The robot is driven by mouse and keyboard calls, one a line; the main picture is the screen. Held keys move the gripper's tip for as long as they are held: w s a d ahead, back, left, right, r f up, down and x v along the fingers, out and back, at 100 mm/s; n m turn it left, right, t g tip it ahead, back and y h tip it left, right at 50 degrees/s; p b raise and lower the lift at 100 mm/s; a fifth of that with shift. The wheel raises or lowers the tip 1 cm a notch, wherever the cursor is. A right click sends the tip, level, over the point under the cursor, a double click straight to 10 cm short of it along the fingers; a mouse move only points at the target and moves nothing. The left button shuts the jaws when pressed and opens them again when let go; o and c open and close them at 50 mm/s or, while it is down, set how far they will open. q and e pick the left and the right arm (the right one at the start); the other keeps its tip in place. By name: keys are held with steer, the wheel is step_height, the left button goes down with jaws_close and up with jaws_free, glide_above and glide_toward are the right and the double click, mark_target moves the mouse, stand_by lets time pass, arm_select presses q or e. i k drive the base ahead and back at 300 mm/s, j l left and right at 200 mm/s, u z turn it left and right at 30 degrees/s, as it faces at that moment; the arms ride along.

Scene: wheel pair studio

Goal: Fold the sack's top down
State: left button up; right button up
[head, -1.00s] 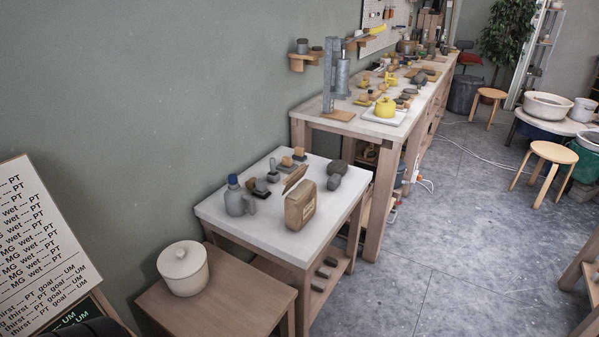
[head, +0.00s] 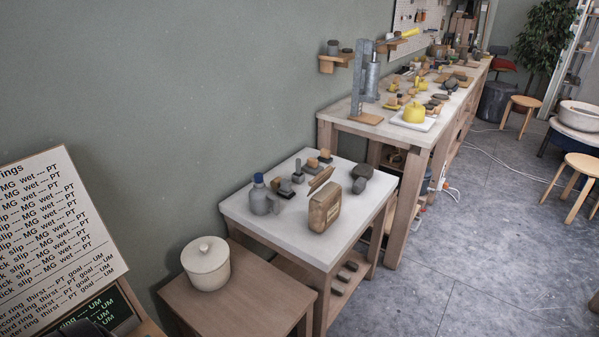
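A grey jug with a blue top (head: 261,199), small stamps or blocks (head: 298,174) and dark grey lumps (head: 361,177) surround the sack. A lidded cream pot (head: 206,264) stands on a lower wooden table (head: 255,296).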

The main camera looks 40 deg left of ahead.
mark_target(323, 177)
steer(key=i+u, duration=0.15)
steer(key=u, duration=0.3)
steer(key=i+l+u, duration=0.1)
steer(key=u, duration=0.4)
steer(key=i+l+u, duration=0.1)
steer(key=u, duration=0.35)
steer(key=i+l+u, duration=0.15)
steer(key=u, duration=0.35)
